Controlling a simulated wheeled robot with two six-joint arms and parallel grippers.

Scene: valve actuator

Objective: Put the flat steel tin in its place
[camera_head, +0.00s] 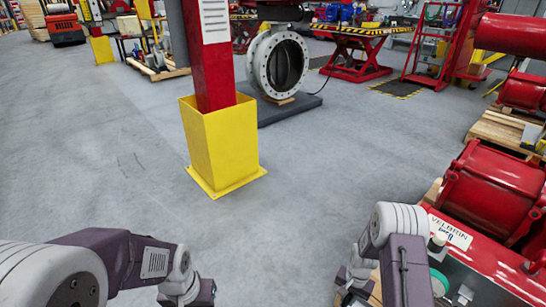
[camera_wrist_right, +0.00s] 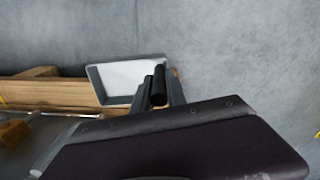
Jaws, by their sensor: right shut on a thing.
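The flat steel tin (camera_wrist_right: 120,78) is a shallow, grey, rectangular dish with a pale inside, seen in the right wrist view. My right gripper (camera_wrist_right: 157,90) is shut on its right-hand edge, with the dark fingers covering that corner. The tin appears over the end of a wooden board, and I cannot tell the gap below it. In the head view my right gripper (camera_head: 352,284) is at the bottom, left of the red actuator, and the tin cannot be made out there. My left gripper (camera_head: 200,294) is cut off at the bottom edge, and its fingers do not show clearly.
A red actuator (camera_head: 490,190) lies on wood at the right, with a green round item (camera_head: 438,280) and a white-topped item (camera_head: 437,240) near my right arm. A yellow post guard (camera_head: 222,145) stands ahead. A flanged valve (camera_head: 279,65) stands behind it. Open grey floor lies between.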

